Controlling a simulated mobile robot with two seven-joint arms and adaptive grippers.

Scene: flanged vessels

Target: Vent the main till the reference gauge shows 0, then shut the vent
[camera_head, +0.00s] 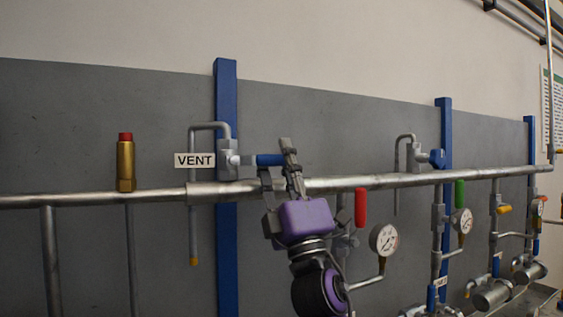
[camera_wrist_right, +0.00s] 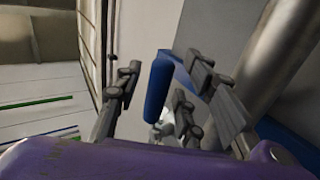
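The vent valve (camera_head: 229,158) sits on top of the main (camera_head: 400,181), beside a white VENT label (camera_head: 194,160). Its blue lever (camera_head: 268,160) points right, roughly along the main. My right gripper (camera_head: 279,166) is at this lever. In the right wrist view the lever (camera_wrist_right: 157,88) stands between the open fingers, with a gap visible on both sides. A round gauge (camera_head: 384,239) is at lower middle and another gauge (camera_head: 461,220) is further right. Their readings are too small to tell, as is which is the reference gauge. My left gripper is out of view.
A brass fitting with a red cap (camera_head: 126,163) stands on the main at left. Blue posts (camera_head: 226,110) stand against the grey panel.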

